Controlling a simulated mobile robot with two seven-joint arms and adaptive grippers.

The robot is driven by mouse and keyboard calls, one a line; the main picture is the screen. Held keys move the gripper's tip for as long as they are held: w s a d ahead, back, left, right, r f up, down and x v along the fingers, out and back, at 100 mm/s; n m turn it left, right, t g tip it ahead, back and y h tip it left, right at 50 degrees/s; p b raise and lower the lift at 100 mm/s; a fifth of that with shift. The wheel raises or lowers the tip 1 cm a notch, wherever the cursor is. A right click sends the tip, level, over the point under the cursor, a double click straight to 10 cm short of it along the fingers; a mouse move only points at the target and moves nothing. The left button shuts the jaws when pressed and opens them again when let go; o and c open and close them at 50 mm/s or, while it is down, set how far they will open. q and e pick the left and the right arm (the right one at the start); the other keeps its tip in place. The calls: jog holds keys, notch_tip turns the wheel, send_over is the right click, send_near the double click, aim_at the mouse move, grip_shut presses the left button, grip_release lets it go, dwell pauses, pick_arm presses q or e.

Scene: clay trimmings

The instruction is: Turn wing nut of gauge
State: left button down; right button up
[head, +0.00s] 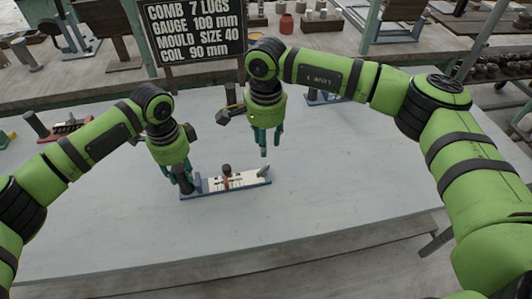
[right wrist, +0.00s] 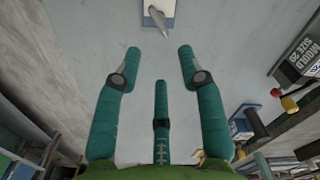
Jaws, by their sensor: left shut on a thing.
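The gauge (head: 250,182) lies on the grey table, a narrow blue base with a white marked face. A small red slider (head: 227,181) with a dark knob (head: 227,169) on top stands mid-gauge; the knob is too small to tell if it is the wing nut. A grey pointed piece (head: 263,171) stands at the right end and also shows in the right wrist view (right wrist: 158,18). My left gripper (head: 180,184) is shut on the dark handle at the gauge's left end, mostly hidden by the fingers. My right gripper (head: 264,147) is open and empty, above and behind the right end.
A black sign (head: 195,30) with white text stands behind the arms. A red-based tool (head: 66,129) with a dark handle lies at the left, and another blue-based one (head: 322,98) lies behind. The table (head: 360,160) right of the gauge is clear.

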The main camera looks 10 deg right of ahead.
notch_tip(320, 180, up, 2)
jog(key=shift+r, duration=0.2)
pick_arm(q)
jog(key=c, duration=0.8)
grip_release()
jog(key=shift+c, duration=0.2)
